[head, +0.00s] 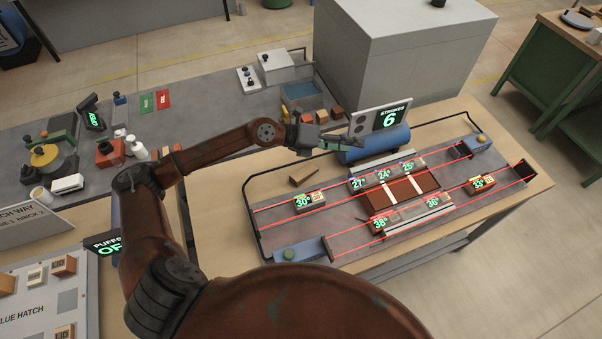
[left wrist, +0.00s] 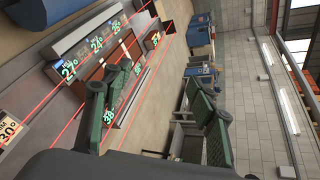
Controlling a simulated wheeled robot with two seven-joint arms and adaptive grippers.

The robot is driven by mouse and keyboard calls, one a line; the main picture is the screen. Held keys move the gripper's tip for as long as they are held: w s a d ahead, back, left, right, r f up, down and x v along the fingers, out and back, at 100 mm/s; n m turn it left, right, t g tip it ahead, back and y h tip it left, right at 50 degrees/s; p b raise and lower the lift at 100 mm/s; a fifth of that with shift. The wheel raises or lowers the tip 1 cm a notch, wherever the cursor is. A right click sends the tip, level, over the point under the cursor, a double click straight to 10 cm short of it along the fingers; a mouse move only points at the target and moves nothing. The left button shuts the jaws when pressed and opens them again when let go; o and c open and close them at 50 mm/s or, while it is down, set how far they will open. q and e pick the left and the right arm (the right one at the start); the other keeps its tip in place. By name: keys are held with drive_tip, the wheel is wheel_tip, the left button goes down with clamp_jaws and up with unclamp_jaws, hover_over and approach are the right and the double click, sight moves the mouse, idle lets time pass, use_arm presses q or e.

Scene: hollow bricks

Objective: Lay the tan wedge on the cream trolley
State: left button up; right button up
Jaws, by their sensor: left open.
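A small brown-tan wedge-like piece (head: 303,175) lies on the wooden table, left of the blue cylinder; I take it for the tan wedge. My left gripper (head: 356,143) is open and empty, above and right of this piece, close to the blue cylinder and the display reading 6. In the left wrist view its two green-padded fingers (left wrist: 165,85) stand wide apart with nothing between them. I cannot pick out a cream trolley with certainty in either view. My right gripper is not in view.
A grey rig board (head: 350,238) carries red light lines and several labelled bricks. A brick marked 30 (head: 310,201) sits near its left end. The blue cylinder (head: 374,144) is at the back edge. A large grey cabinet (head: 400,60) stands behind.

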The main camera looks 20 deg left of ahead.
use_arm(q)
drive_tip(key=a+f+m+g+y, duration=0.2)
drive_tip(key=a+f+m+y, duration=0.15)
drive_tip(key=f, duration=0.55)
drive_tip(key=m+g+y+p, duration=0.1)
drive_tip(key=y+p, duration=0.1)
drive_tip(key=y, duration=0.5)
approach(304, 172)
drive_tip(key=shift+w+a+f+h, duration=0.2)
drive_tip(key=shift+w+f+h, duration=0.1)
drive_tip(key=shift+f, duration=0.15)
drive_tip(key=shift+w+a+f, duration=0.1)
drive_tip(key=shift+f, duration=0.25)
drive_tip(key=p+x, duration=0.1)
drive_tip(key=x, duration=0.5)
drive_tip(key=shift+f, duration=0.55)
drive_tip(key=shift+c, duration=0.7)
drive_tip(key=c, duration=1.2)
drive_tip(key=shift+w, duration=0.1)
drive_tip(key=shift+c, duration=0.2)
